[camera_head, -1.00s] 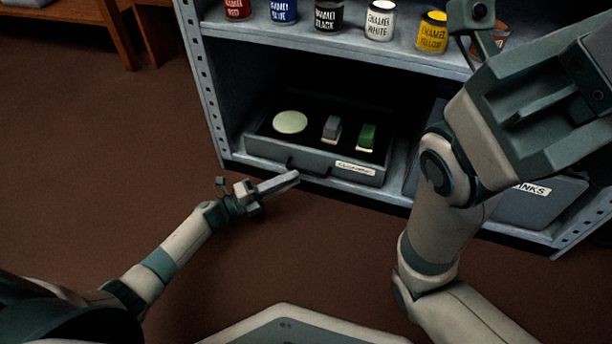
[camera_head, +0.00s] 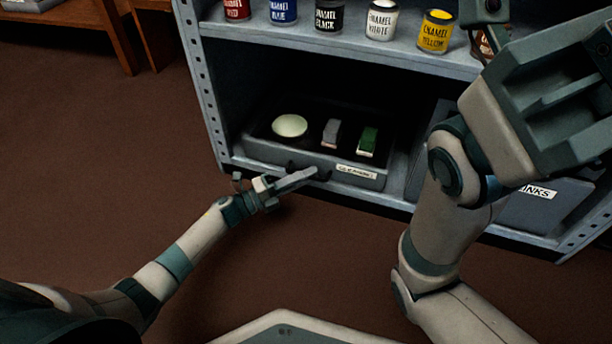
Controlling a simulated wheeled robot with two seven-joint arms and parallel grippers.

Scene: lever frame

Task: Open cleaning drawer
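The cleaning drawer (camera_head: 262,152) is a shallow grey open-topped drawer in the lower bay of the metal shelf. Its front carries a white label (camera_head: 356,171), too small to read clearly, and a dark handle (camera_head: 324,173), mostly hidden behind my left gripper. In it lie a pale round disc (camera_head: 290,126), a grey block (camera_head: 331,132) and a green block (camera_head: 368,140). My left gripper (camera_head: 308,176) is at the drawer front, its fingertips over the handle. I cannot tell whether its fingers are closed on it. My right arm's hand (camera_head: 556,85) looms at upper right; its fingers are unclear.
Several paint cans, including a yellow one (camera_head: 436,31), stand on the upper shelf (camera_head: 330,52). A grey bin labelled ending "NKS" (camera_head: 540,205) sits to the right, partly behind my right arm. The brown floor (camera_head: 90,170) at left is clear.

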